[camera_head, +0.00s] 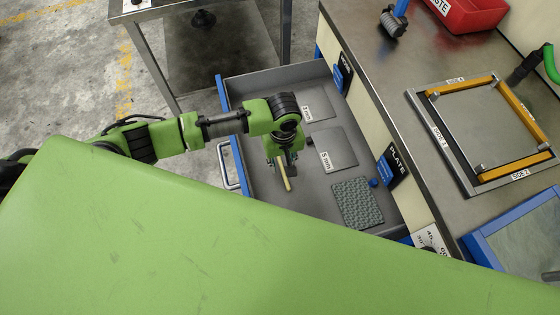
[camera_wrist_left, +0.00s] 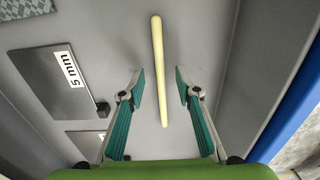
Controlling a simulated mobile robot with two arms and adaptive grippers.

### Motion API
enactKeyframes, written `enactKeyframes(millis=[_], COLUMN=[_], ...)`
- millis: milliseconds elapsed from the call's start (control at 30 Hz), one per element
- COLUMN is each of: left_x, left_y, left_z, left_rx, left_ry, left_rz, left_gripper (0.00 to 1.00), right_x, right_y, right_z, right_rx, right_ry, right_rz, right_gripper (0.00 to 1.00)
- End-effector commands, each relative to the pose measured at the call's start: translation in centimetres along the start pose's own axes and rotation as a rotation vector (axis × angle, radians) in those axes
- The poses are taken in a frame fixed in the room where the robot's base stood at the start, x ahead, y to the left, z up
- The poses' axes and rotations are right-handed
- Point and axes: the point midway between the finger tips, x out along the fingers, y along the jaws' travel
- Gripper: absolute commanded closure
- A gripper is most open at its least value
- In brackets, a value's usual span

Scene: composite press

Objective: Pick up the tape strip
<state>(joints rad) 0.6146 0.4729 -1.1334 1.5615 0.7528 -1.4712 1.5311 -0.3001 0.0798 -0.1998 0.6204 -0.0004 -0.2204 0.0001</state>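The tape strip (camera_wrist_left: 158,60) is a narrow pale-yellow stick shape in the open grey drawer. In the head view the tape strip (camera_head: 287,178) shows just beyond my left gripper, partly hidden by it. My left gripper (camera_head: 281,162) hangs over the drawer. In the left wrist view my left gripper (camera_wrist_left: 159,88) is open, with its teal fingers apart on either side of the strip, seemingly touching nothing. I cannot tell how far above the strip the fingertips are. My right gripper is not in view.
The drawer also holds a plate labelled 5 mm (camera_head: 336,147), another plate (camera_head: 316,106) and a textured green-grey sheet (camera_head: 357,203). The drawer's blue front edge (camera_head: 238,165) stands near my left arm. A workbench (camera_head: 440,80) with a framed mould (camera_head: 437,135) is at the right.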

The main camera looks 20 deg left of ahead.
Motion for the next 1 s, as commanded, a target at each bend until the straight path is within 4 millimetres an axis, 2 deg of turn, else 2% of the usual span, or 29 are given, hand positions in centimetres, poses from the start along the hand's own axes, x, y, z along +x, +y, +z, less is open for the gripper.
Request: enactKeyframes(millis=[100,367,467,500,867,1000], left_x=[1.23,1.41,1.4,1.4,1.29,0.56], left_y=[-0.07,-0.04,-0.04,-0.05,-0.05,-0.03], left_z=[-0.04,-0.06,-0.06,-0.06,-0.08,-0.1], left_rx=[0.0,0.0,0.0,0.0,-0.001,-0.001], left_ry=[0.001,0.001,0.001,0.001,0.001,0.001], left_rz=[-0.001,0.001,0.001,0.001,0.001,0.001], left_gripper=[0.69,0.69,0.95,1.0,1.0,1.0], right_x=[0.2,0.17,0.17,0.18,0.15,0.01], right_y=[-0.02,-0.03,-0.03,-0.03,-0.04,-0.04], right_z=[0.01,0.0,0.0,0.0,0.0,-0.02], right_rx=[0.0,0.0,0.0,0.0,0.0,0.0], right_ry=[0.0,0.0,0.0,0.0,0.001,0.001], right_rz=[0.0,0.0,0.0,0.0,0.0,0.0], right_gripper=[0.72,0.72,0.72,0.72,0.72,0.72])
